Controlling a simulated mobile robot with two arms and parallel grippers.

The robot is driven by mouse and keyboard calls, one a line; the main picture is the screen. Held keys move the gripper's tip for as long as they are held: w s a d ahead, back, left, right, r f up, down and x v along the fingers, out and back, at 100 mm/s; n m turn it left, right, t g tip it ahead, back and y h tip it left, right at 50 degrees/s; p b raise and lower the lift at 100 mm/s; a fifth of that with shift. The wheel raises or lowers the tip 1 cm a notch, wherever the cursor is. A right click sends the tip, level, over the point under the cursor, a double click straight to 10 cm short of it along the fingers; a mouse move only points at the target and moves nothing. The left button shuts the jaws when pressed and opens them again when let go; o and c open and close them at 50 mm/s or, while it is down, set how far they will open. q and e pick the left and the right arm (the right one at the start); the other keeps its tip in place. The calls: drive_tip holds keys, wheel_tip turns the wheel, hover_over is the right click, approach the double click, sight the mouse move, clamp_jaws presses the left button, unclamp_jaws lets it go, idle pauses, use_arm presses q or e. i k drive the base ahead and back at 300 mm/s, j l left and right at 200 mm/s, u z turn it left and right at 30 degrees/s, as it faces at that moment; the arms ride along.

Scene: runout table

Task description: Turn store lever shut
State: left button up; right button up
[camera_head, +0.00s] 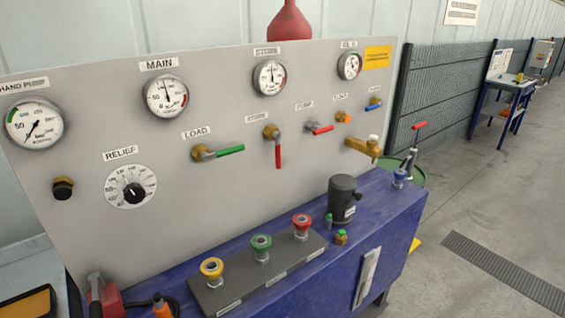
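The store lever (278,157) appears to be the red-handled one in the middle of the grey panel, on a brass valve under a small label (257,121) that is hard to read. Its handle hangs straight down. To its left, the green load lever (230,151) points sideways to the right under the LOAD label. To its right, another red lever (322,130) points sideways. Neither of my grippers shows in the view.
Gauges line the panel (220,95) above the levers, with a relief dial (131,187) at left. The blue bench (395,225) below bears a block with yellow, green and red knobs (302,224) and a dark cylinder (342,200). Open floor lies at right.

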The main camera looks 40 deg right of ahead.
sight(277, 135)
drive_tip(key=k+z, duration=0.1)
drive_tip(key=z, duration=0.3)
drive_tip(key=k+z, duration=0.1)
drive_tip(key=z, duration=0.3)
drive_tip(key=k+z, duration=0.1)
drive_tip(key=z, duration=0.3)
